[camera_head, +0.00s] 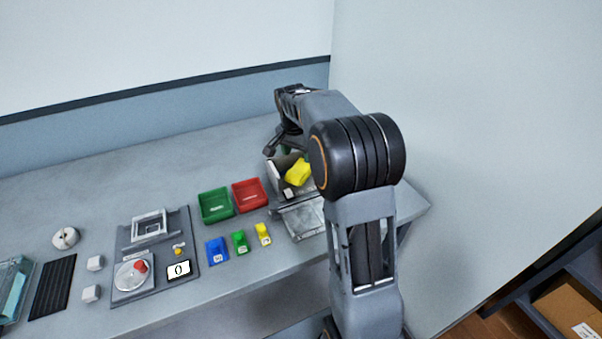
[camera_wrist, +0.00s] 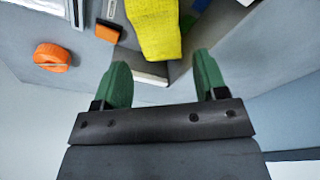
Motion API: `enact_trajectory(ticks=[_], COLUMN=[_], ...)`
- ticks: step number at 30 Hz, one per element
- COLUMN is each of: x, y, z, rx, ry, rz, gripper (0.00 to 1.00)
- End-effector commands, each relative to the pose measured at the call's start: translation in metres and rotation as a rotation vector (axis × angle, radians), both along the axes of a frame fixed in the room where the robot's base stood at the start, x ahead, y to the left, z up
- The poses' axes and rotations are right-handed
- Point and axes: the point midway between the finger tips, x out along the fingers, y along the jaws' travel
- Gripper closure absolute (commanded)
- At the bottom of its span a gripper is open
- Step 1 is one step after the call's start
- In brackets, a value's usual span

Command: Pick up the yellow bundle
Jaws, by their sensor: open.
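The yellow bundle (camera_head: 298,172) sits in a grey open box (camera_head: 277,181) at the back right of the bench. In the wrist view the bundle (camera_wrist: 155,28) is at the top middle, with its lower end near a light box edge (camera_wrist: 150,79). My gripper (camera_wrist: 163,76) is open, its two green fingers spread and nothing between them. The bundle lies beyond the fingertips, roughly in line with the gap, a little left of centre. In the head view my arm hides part of the box, and the fingers are hard to make out.
Green (camera_head: 215,206) and red (camera_head: 250,195) trays stand left of the box. Small blue (camera_head: 217,250), green (camera_head: 240,241) and yellow (camera_head: 263,234) pieces sit in front of them. The wrist view shows an orange roll (camera_wrist: 53,57). A wall rises close on the right.

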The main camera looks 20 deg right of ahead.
Motion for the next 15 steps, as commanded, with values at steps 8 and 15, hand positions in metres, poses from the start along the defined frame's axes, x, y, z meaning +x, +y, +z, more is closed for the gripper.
enact_trajectory(ticks=[8,15], x=[0.002,0.003], y=[-0.003,-0.01], z=[-0.02,-0.047], rx=[0.0,0.001], ry=[0.0,0.002], rz=[0.001,0.001], gripper=[0.34,0.34])
